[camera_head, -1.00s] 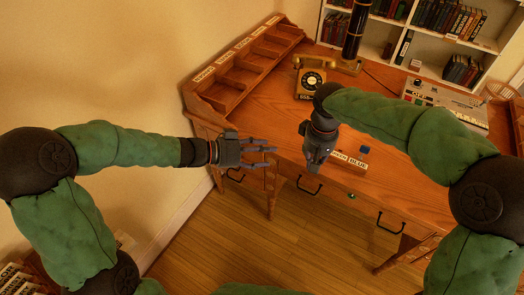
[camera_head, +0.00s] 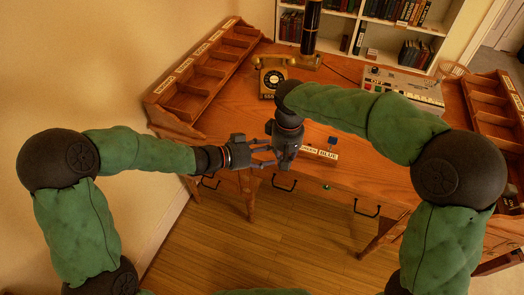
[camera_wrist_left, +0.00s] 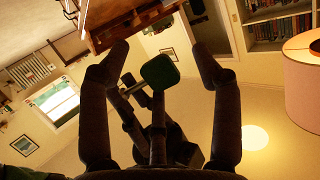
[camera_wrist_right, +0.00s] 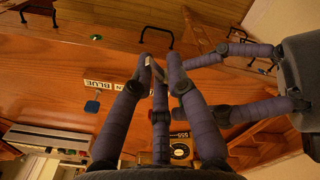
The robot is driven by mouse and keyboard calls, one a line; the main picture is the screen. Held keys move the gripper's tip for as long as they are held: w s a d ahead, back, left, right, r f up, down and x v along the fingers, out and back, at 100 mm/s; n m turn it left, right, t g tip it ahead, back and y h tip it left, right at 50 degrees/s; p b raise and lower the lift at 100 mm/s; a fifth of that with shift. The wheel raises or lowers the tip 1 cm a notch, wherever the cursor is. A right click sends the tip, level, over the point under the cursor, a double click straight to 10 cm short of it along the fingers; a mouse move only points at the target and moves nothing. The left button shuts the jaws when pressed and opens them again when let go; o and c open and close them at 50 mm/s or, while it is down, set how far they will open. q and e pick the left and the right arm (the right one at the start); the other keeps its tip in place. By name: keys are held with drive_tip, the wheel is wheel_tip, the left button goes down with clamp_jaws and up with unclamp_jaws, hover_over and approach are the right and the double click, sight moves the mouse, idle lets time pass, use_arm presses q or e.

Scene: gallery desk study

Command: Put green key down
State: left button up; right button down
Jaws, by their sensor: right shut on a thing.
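The green key shows its green, rounded head (camera_wrist_left: 160,72) in the left wrist view. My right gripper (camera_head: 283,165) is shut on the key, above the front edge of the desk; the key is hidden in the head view. A thin pale part shows between its fingertips in the right wrist view (camera_wrist_right: 150,62). My left gripper (camera_head: 266,157) is open and close beside the right one. Its two fingers stand apart on either side of the green head in the left wrist view, with no clear contact.
A blue key (camera_head: 332,140) stands by a BLUE label (camera_head: 328,153) on the wooden desk (camera_head: 360,165). A small green piece (camera_head: 325,187) sits on the drawer front. A telephone (camera_head: 270,80), an organiser (camera_head: 205,70) and a switch panel (camera_head: 405,87) stand farther back.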

use_arm(q)
drive_tip(key=shift+c, duration=0.4)
drive_tip(key=shift+w, duration=0.1)
drive_tip(key=c, duration=1)
drive_tip(key=shift+c, duration=0.6)
use_arm(e)
drive_tip(key=c, duration=1.1)
unclamp_jaws()
drive_tip(key=shift+c, duration=0.2)
